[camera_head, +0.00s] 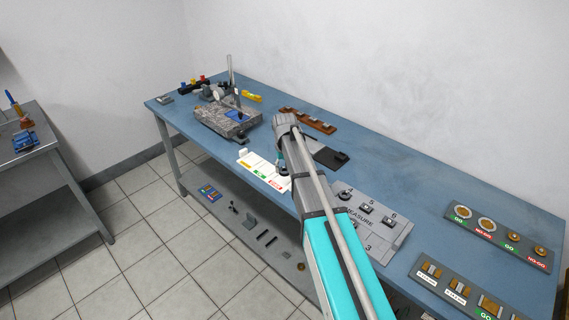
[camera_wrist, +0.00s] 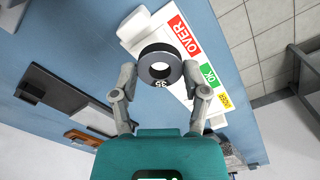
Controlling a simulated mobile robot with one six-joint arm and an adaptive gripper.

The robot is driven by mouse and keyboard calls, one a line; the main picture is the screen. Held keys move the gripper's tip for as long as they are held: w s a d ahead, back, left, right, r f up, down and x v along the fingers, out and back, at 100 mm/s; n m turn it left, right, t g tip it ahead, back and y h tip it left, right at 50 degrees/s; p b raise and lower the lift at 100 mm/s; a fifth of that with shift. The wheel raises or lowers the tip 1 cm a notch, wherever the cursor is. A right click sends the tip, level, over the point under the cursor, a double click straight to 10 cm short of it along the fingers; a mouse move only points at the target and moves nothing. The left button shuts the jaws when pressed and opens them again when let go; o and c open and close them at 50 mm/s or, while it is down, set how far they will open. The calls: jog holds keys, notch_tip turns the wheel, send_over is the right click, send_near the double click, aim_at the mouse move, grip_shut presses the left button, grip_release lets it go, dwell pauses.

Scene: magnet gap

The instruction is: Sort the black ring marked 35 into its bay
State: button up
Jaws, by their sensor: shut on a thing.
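The black ring (camera_wrist: 147,58) shows in the wrist view with its mark 35 upside down on the side facing me. My gripper (camera_wrist: 160,75) is shut on it, one finger at each side. The ring is over the white sorting tray (camera_wrist: 133,25), close to the red OVER label (camera_wrist: 184,37). The green OK label (camera_wrist: 208,74) and yellow UNDER label (camera_wrist: 227,100) lie farther along the tray. In the head view the tray (camera_head: 252,157) lies at the table's front edge, and my arm hides most of the gripper. I cannot tell whether the ring touches the tray.
A grey MEASURE board (camera_head: 402,232) with numbered places lies right of my arm. A dark pad (camera_head: 328,155) and a brown rack (camera_head: 316,122) are behind the gripper. A granite gauge stand (camera_head: 222,122) stands left. GO/NO-GO boards (camera_head: 497,236) are far right. Blue table is clear between.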

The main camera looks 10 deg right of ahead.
aim_at(283, 180)
jog(key=w, duration=0.3)
jog(key=shift+w+f+n, duration=0.35)
jog(key=shift+w+n, duration=0.05)
jog(key=shift+s, duration=0.1)
jog(key=shift+f+b, duration=0.15)
jog(key=shift+b, duration=0.25)
jog(key=shift+s+f+b, duration=0.1)
jog(key=shift+f+b, duration=2.45)
jog(key=shift+f, duration=0.25)
jog(key=o, duration=1.2)
jog(key=shift+o, duration=0.2)
jog(key=shift+c, duration=0.3)
